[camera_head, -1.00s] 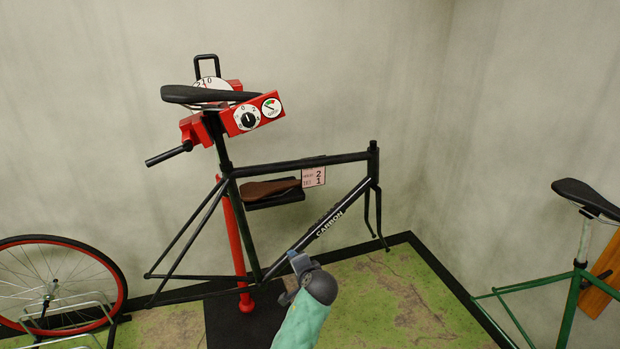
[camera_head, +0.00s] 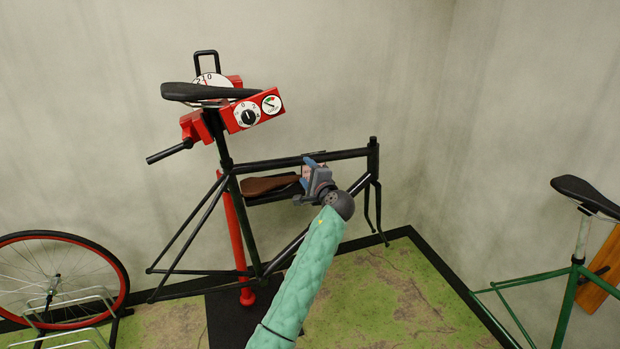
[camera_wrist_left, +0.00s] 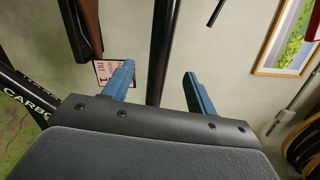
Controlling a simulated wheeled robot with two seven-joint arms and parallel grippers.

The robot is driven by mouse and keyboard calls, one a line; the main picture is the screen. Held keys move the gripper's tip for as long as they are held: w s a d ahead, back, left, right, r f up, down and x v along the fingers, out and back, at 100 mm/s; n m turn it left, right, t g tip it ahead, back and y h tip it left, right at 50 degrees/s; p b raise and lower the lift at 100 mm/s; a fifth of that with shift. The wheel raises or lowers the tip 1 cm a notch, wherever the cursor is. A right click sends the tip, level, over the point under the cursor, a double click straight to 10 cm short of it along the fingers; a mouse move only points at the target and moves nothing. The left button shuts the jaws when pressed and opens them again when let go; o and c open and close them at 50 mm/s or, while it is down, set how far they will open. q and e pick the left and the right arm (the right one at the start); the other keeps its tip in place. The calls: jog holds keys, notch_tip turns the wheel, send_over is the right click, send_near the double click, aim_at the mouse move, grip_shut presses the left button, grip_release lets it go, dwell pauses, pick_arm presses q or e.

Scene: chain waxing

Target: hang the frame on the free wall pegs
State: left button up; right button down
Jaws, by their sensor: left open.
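The black bike frame (camera_head: 290,163) is upright in the red repair stand (camera_head: 237,215), with a dark saddle (camera_head: 205,92) on its seat post at the clamp. My left gripper (camera_head: 310,181) is open near the top tube's front half and covers part of the frame. In the left wrist view, the top tube (camera_wrist_left: 163,50) runs between the two blue fingers (camera_wrist_left: 158,88); contact cannot be told. The "CARBON" lettering shows at the left there (camera_wrist_left: 28,96). I cannot make out any wall pegs. My right gripper is not in view.
A brown saddle (camera_head: 268,186) on a dark support is behind the frame. A red-rimmed wheel (camera_head: 120,275) stands in a rack at left. A green bike frame (camera_head: 565,300) is at right. The wrist view shows a framed picture (camera_wrist_left: 262,62). Green floor (camera_head: 400,290) is clear at centre right.

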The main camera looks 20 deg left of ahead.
aim_at(298, 163)
pick_arm(q)
jog(key=shift+b+x, duration=0.6)
jog(key=shift+x, duration=3.2)
jog(key=shift+w+a, duration=0.25)
jog(key=shift+w, duration=0.1)
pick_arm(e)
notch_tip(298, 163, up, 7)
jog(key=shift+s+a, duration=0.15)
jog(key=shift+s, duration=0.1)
pick_arm(q)
grip_shut()
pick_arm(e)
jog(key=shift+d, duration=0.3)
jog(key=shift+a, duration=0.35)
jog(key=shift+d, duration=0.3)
